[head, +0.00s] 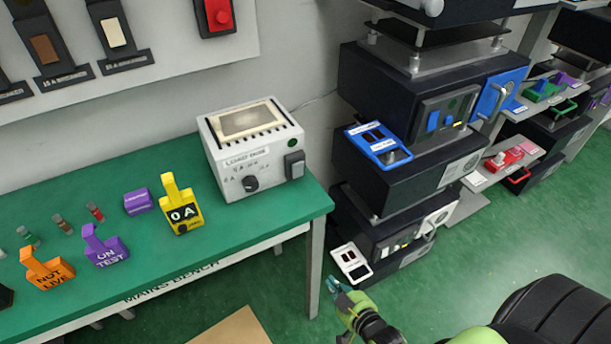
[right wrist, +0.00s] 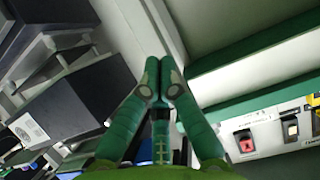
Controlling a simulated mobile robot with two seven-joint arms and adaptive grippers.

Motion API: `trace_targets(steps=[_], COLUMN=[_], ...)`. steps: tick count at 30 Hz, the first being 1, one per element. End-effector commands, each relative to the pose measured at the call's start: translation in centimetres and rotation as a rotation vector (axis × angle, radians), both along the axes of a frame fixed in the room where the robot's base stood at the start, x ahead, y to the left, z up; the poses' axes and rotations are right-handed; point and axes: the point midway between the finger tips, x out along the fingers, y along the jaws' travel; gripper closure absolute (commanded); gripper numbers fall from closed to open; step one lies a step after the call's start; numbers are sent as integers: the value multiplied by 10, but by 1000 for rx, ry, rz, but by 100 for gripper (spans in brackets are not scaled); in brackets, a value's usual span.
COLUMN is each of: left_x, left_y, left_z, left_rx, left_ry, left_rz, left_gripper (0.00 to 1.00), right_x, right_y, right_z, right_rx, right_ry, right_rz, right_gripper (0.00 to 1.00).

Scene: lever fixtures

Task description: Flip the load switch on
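A white box (head: 225,178) with a printed label stands at the right end of the green bench. My right gripper (head: 338,287) is low in the head view, beyond the bench's right end, apart from the box. In the right wrist view its two fingers (right wrist: 163,82) meet at the tips with nothing seen between them. My left gripper is not in view.
Yellow (head: 181,216), purple (head: 104,254) and orange (head: 47,276) tags stand on the bench (head: 130,285). A rack of dark units (head: 385,85) with blue and white panels stands right of it. A wall board with a red switch (head: 215,15) hangs behind.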

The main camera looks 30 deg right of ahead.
Motion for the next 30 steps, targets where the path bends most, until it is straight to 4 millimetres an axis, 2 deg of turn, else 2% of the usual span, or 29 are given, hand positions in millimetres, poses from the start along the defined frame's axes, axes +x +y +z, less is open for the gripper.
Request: trace_targets(steps=[1, 3, 6, 9, 12, 16, 25, 30], left_x=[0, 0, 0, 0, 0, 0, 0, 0], left_y=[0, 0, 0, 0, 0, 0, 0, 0], left_z=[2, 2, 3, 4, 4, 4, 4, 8], left_rx=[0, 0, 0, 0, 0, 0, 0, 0], left_ry=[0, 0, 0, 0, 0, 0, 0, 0], left_rz=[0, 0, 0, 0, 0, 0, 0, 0], left_gripper=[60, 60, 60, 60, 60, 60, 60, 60], right_x=[14, 28, 38, 42, 43, 43, 44, 57], right_y=[-3, -7, -9, -11, -12, -12, -12, -12], right_z=[37, 84, 140, 181, 206, 217, 217, 220], right_rx=[7, 14, 27, 36, 40, 42, 42, 43], right_ry=[-95, -212, -349, -448, -508, -536, -536, -538], right_rz=[-3, -8, -11, -13, -12, -12, -12, -13], right_gripper=[100, 100, 100, 100, 100, 100, 100, 100])
